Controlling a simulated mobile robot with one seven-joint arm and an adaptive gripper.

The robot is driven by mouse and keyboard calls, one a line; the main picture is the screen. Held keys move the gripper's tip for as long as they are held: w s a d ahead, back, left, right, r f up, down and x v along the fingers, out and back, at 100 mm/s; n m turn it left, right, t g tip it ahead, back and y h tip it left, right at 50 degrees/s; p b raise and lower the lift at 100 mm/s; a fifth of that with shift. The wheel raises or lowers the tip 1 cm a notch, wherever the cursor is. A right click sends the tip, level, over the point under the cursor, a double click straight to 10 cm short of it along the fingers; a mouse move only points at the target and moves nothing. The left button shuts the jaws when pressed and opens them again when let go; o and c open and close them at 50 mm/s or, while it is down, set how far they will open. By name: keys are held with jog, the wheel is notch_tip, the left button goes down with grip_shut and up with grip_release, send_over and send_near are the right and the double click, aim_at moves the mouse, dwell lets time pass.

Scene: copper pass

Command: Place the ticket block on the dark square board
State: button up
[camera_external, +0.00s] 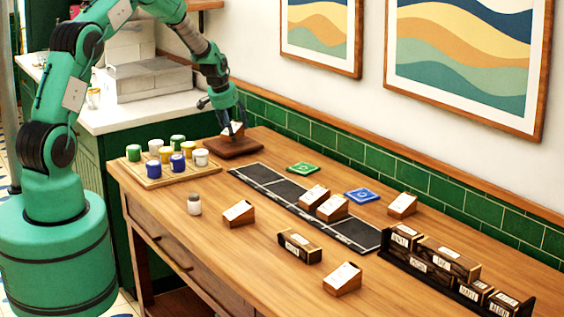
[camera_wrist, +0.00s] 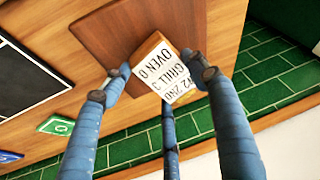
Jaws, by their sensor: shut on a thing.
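The ticket block (camera_external: 233,130) is a small wooden block with a white sloped face. In the wrist view the ticket block (camera_wrist: 166,70) shows printed lines such as "OVEN 0" and "GRILL 3". My gripper (camera_external: 226,121) is shut on it, with blue fingers on its sides in the wrist view. The dark square board (camera_external: 232,149) is reddish brown and lies at the table's far left end. The board (camera_wrist: 118,32) also shows in the wrist view, behind the block. The block is at or just above the board; I cannot tell whether they touch.
A tray (camera_external: 153,181) of coloured cups stands left of the board. A long black strip (camera_external: 262,174) lies to its right, with ticket blocks (camera_external: 332,208) on and around it. A green tile (camera_external: 303,168), a blue tile (camera_external: 361,195) and a labelled rack (camera_external: 435,270) are farther right.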

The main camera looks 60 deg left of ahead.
jog(key=shift+f, duration=0.75)
jog(key=shift+f, duration=0.15)
jog(key=o, duration=1.6)
jog(key=shift+r, duration=0.2)
jog(key=v, duration=1.2)
jog(key=shift+p, duration=0.35)
